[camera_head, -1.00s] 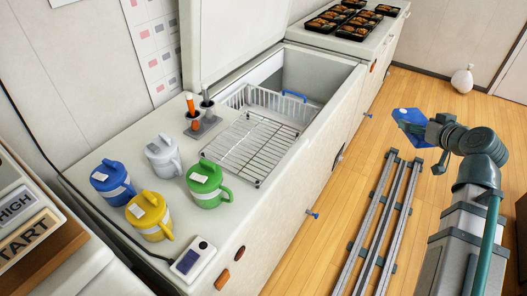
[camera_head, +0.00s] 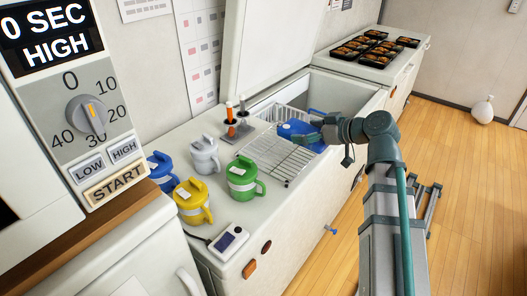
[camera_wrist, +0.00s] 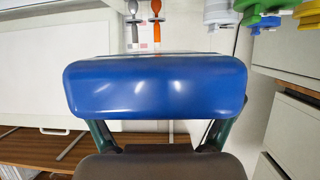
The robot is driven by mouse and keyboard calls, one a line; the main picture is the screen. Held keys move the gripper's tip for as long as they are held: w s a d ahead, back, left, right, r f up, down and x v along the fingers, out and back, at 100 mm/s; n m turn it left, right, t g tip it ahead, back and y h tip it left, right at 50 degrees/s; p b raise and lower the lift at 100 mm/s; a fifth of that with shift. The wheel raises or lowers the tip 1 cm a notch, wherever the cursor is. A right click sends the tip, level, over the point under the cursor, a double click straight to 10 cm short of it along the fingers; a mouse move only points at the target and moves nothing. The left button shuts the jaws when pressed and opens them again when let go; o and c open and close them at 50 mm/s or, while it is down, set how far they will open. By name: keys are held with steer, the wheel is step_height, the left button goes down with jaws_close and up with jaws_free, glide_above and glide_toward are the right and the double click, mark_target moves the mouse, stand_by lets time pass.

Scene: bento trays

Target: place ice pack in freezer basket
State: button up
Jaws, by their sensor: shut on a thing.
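The blue ice pack (camera_head: 297,129) is held by my gripper (camera_head: 318,138) above the open chest freezer (camera_head: 345,90), near the far side of the wire rack. In the wrist view the ice pack (camera_wrist: 155,87) spans the space between my gripper's two fingers (camera_wrist: 155,135). The white wire freezer basket (camera_head: 283,118) sits inside the freezer opening, partly hidden behind the ice pack. I cannot tell whether the pack touches the basket or the rack.
A wire rack (camera_head: 270,160) lies on the near part of the freezer. Green (camera_head: 242,180), white (camera_head: 204,155), yellow (camera_head: 193,201) and blue (camera_head: 161,170) jugs stand on the left. Bento trays (camera_head: 372,48) sit on the far top. The raised lid (camera_head: 265,50) stands behind.

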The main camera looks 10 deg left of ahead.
steer(key=shift+w+f, duration=0.15)
steer(key=shift+w, duration=0.2)
steer(key=w+a+f+p, duration=0.2)
steer(key=w+a+f, duration=0.25)
steer(key=w, duration=0.25)
glide_above(282, 149)
steer(key=f, duration=0.2)
steer(key=f+p, duration=0.1)
steer(key=shift+s+d+f, duration=0.25)
steer(key=shift+d+f, duration=0.1)
steer(key=shift+f, duration=0.05)
steer(key=shift+w+a+f, duration=0.25)
steer(key=shift+w+f, duration=0.1)
steer(key=shift+f, duration=0.2)
steer(key=shift+f+p, duration=0.3)
steer(key=shift+f, duration=1.4)
steer(key=shift+f+b, duration=0.2)
steer(key=shift+b, duration=0.1)
steer(key=o, duration=1.2)
steer(key=shift+c, duration=0.2)
steer(key=shift+r, duration=0.2)
